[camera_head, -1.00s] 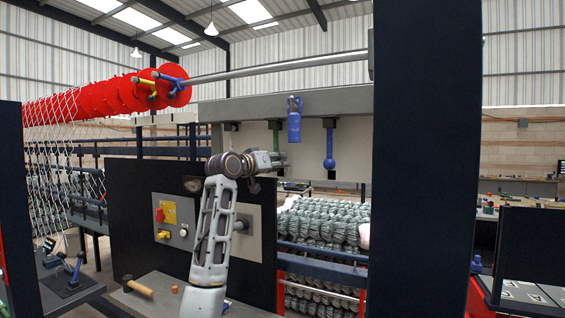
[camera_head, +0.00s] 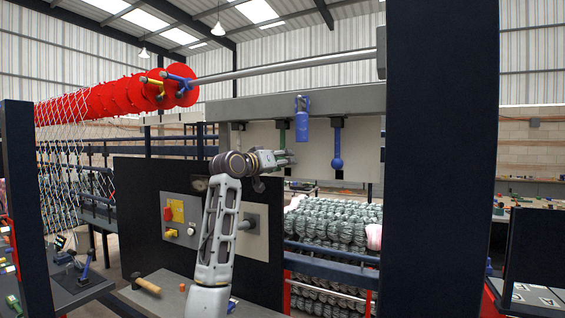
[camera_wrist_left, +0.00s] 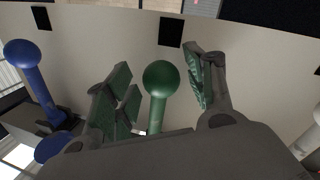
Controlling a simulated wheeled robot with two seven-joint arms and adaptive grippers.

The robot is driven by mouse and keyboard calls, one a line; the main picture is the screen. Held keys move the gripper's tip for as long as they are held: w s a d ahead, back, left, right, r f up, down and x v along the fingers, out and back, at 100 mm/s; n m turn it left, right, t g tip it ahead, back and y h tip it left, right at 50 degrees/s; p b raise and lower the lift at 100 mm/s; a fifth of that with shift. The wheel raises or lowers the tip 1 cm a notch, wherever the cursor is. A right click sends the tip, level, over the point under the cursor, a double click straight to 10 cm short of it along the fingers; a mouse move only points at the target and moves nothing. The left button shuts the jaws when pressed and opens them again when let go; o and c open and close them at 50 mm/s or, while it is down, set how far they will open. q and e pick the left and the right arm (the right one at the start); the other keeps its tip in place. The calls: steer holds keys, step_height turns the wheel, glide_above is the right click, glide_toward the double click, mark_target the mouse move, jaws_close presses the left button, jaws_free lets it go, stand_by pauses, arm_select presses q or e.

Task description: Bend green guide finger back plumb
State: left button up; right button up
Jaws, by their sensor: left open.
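The green guide finger (camera_wrist_left: 161,95), a rod with a round ball end, shows in the left wrist view between the fingers of my left gripper (camera_wrist_left: 157,62). The gripper is open, with a gap on both sides of the ball, wider on the right. Whether the green finger leans is hard to tell from here. My right gripper is not in view.
A dark post (camera_head: 440,160) stands at right. A hammer (camera_head: 146,284) lies on the bench.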

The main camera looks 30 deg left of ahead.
arm_select(q)
steer(key=s+a, duration=0.2)
steer(key=s, duration=0.9)
steer(key=shift+s, duration=0.2)
steer(key=shift+f, duration=0.1)
stand_by(0.4)
